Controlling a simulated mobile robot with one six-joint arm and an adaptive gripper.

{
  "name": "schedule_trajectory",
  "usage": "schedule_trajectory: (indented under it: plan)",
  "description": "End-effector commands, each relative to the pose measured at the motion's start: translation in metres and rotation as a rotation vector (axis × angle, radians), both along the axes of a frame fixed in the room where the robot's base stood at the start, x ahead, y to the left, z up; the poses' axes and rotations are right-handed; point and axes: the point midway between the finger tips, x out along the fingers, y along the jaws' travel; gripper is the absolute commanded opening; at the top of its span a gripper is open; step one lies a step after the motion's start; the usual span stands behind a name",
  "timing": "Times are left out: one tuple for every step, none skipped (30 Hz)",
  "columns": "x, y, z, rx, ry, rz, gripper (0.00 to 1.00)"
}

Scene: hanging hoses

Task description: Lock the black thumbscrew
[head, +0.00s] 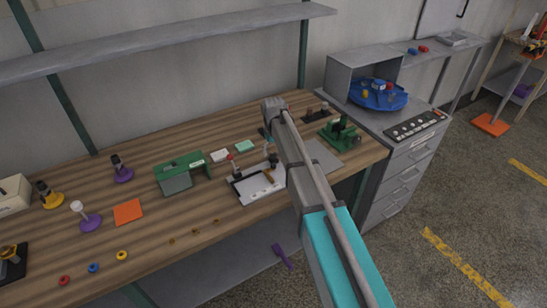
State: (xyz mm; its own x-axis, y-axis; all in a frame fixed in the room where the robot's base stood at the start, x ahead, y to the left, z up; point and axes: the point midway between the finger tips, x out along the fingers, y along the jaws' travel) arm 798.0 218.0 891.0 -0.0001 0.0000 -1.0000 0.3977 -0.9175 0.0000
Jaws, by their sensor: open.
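No black thumbscrew can be picked out for certain. Two small black-topped pieces stand on the bench at the left, one on a yellow round base (45,192) and one on a purple round base (121,170); they are too small to tell what they are. My arm reaches over the bench from the lower right. My gripper (269,148) is open and points down near the back of a white tray-like fixture (248,193) with a dark edge and a red knob (230,158). My arm partly hides the gripper and the fixture's right side.
A green bracket (182,164), a white-topped purple stand (88,220), an orange square (128,212) and small rings lie on the wooden bench. A green vise-like device (341,130) stands right of my arm. A grey cabinet holds a blue turntable (380,98). A shelf (150,41) hangs above.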

Motion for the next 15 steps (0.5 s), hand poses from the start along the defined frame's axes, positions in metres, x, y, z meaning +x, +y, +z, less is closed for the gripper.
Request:
schedule_trajectory:
  plan:
    - [0.0, 0.0, -0.0063, 0.0, 0.0, 0.0, 0.77]
    - [0.0, 0.0, -0.0077, 0.0, 0.0, 0.0, 0.77]
    - [0.0, 0.0, -0.0093, 0.0, 0.0, 0.0, 0.77]
    - [0.0, 0.0, -0.0103, 0.0, 0.0, 0.0, 0.77]
    - [0.0, 0.0, -0.0112, 0.0, 0.0, 0.0, 0.77]
    - [0.0, 0.0, -0.0122, 0.0, 0.0, 0.0, 0.77]
    - [0.0, 0.0, -0.0127, 0.0, 0.0, 0.0, 0.77]
    - [0.0, 0.0, -0.0132, 0.0, 0.0, 0.0, 0.77]
    - [0.0, 0.0, -0.0136, 0.0, 0.0, 0.0, 0.77]
    - [0.0, 0.0, -0.0137, 0.0, 0.0, 0.0, 0.77]
    - [0.0, 0.0, -0.0138, 0.0, 0.0, 0.0, 0.77]
    - [0.0, 0.0, -0.0139, 0.0, 0.0, 0.0, 0.77]
    - [0.0, 0.0, -0.0138, 0.0, 0.0, 0.0, 0.77]
    - [0.0, 0.0, -0.0137, 0.0, 0.0, 0.0, 0.77]
    - [0.0, 0.0, -0.0136, 0.0, 0.0, 0.0, 0.77]
